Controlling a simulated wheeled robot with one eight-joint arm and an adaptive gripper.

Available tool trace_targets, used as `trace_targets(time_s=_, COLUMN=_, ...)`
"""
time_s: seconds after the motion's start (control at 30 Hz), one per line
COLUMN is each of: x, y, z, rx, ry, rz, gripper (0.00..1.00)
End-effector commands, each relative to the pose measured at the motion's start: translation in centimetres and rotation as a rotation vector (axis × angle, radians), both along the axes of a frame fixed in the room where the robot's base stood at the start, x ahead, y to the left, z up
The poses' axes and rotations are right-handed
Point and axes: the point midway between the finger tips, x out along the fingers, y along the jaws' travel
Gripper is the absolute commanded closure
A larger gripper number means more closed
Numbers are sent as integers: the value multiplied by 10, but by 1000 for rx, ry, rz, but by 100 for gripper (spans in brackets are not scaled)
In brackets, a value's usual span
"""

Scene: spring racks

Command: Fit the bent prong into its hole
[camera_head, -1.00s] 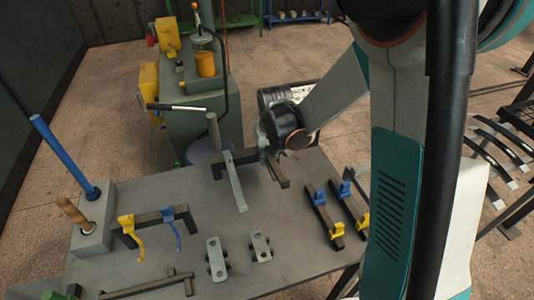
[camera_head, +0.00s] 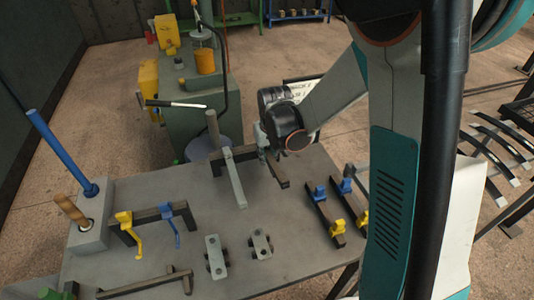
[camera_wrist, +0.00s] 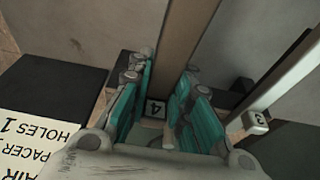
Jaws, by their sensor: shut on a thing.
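My gripper (camera_wrist: 160,115), with teal-padded fingers, is shut on a long brown bar (camera_wrist: 178,45) that runs up the wrist view. I take it to be the bent prong, but its bend is hidden. A small plate marked 4 (camera_wrist: 154,109) shows between the fingers. I cannot make out the hole.
The grey table (camera_head: 190,262) also carries a rack with yellow and blue hooks (camera_head: 152,216), two small plates (camera_head: 216,256), and dark bars with blue and yellow clips (camera_head: 324,212). A block with a blue rod (camera_head: 62,153) stands at left. A green machine (camera_head: 195,118) is behind.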

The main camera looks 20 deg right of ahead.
Motion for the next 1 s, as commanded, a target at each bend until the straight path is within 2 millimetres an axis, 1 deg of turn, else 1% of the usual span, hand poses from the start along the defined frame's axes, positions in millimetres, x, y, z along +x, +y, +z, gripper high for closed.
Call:
trace_targets(time_s=0.53, x=0, y=0, z=-10, rx=0, ry=0, rz=0, gripper=100)
trace_targets(time_s=0.57, x=0, y=0, z=-9, rx=0, ry=0, rz=0, gripper=74)
trace_targets(time_s=0.6, x=0, y=0, z=-9, rx=0, ry=0, rz=0, gripper=65)
trace_targets(time_s=0.63, x=0, y=0, z=-9, rx=0, ry=0, rz=0, gripper=58)
trace_targets(time_s=1.0, x=0, y=0, z=-8, rx=0, ry=0, rz=0, gripper=58)
